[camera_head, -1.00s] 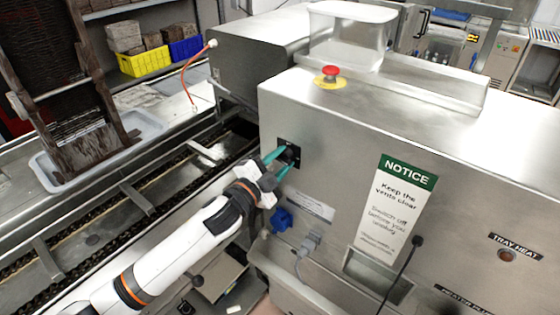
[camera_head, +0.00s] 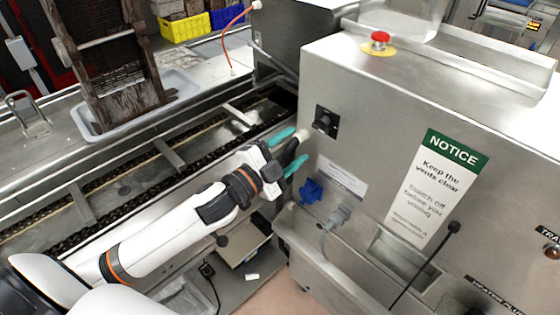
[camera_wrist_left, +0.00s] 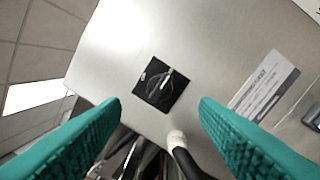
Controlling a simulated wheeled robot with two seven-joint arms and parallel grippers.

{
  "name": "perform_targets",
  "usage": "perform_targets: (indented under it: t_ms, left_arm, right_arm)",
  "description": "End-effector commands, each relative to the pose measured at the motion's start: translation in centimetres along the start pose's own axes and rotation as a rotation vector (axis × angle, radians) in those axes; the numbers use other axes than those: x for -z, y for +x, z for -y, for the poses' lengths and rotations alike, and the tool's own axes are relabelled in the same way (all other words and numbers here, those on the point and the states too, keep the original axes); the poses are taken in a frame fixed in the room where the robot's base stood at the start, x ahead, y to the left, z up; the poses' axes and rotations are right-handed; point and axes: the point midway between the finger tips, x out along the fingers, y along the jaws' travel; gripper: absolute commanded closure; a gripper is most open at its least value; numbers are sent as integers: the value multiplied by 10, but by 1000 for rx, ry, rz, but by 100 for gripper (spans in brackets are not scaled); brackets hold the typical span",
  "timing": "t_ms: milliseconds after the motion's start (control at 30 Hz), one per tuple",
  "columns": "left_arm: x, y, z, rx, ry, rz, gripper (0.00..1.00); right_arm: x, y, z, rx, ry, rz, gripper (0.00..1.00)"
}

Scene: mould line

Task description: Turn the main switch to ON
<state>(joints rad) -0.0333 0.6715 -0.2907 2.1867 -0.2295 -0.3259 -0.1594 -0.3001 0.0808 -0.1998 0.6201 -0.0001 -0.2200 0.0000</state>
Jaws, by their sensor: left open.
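The main switch is a black rotary knob on a square black plate (camera_head: 326,122), on the steel cabinet's side. It also shows in the left wrist view (camera_wrist_left: 161,84), with a pale mark on the knob pointing up and right. I cannot read its labels. My left gripper (camera_head: 294,151) is open and empty, its teal fingers apart, below and left of the switch in the head view. In the left wrist view the fingers (camera_wrist_left: 160,115) lie either side below the switch, not touching it. My right gripper is not in view.
A red emergency button (camera_head: 380,37) stands on the cabinet top. A blue socket (camera_head: 311,190) and a grey plug (camera_head: 337,217) sit below the switch. A notice plate (camera_head: 436,188) is to the right. A chain conveyor (camera_head: 200,150) runs along the left.

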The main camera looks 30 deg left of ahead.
Motion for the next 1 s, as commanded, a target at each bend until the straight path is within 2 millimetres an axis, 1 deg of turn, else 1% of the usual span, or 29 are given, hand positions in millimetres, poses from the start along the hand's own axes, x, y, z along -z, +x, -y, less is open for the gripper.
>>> perform_targets:
  t_ms: [33,100,300,867,967,1000]
  left_arm:
    - [1,-10,3,3,1,0,45]
    - [2,-19,2,1,0,-1,45]
    - [0,-33,0,0,0,1,45]
    - [0,-35,0,0,-2,-2,45]
    - [5,-38,6,6,-36,-43,45]
    - [11,-40,11,13,-67,-82,45]
  right_arm:
    - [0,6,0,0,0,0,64]
    - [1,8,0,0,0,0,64]
    - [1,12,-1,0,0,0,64]
    - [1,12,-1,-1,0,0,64]
    - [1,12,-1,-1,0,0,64]
    - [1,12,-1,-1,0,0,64]
